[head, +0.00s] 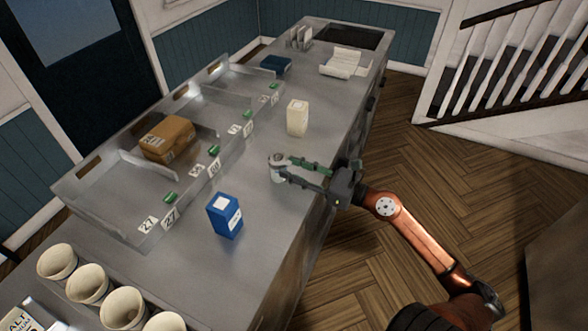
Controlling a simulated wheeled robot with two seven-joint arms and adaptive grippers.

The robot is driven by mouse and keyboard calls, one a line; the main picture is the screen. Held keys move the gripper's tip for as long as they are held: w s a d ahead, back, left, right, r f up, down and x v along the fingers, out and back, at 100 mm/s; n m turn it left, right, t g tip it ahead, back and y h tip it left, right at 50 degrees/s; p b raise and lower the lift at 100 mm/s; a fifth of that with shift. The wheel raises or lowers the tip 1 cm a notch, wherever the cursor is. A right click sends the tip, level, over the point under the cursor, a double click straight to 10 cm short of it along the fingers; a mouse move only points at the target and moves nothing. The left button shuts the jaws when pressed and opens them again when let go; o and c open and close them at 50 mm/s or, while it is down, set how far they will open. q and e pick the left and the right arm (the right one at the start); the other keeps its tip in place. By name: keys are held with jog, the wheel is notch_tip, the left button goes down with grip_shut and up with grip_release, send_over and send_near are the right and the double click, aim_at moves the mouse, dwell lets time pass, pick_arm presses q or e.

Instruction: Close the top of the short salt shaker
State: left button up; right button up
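A short, pale grey round container (276,162), apparently the short salt shaker, stands on the steel counter near its right edge. The state of its top is too small to make out. My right gripper (286,167) comes in from the right, low over the counter. Its two greenish-grey fingers are spread apart, with their tips at the container's right side. I cannot tell whether they touch it. My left gripper is not in view.
A blue box (225,216) stands nearer on the counter (180,265), and a cream box (297,118) farther back. A metal tray (75,188) with numbered tags and a brown box (168,140) lies left. Several paper cups (89,284) stand at the lower left.

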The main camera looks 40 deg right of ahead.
jog(key=v, duration=1.2)
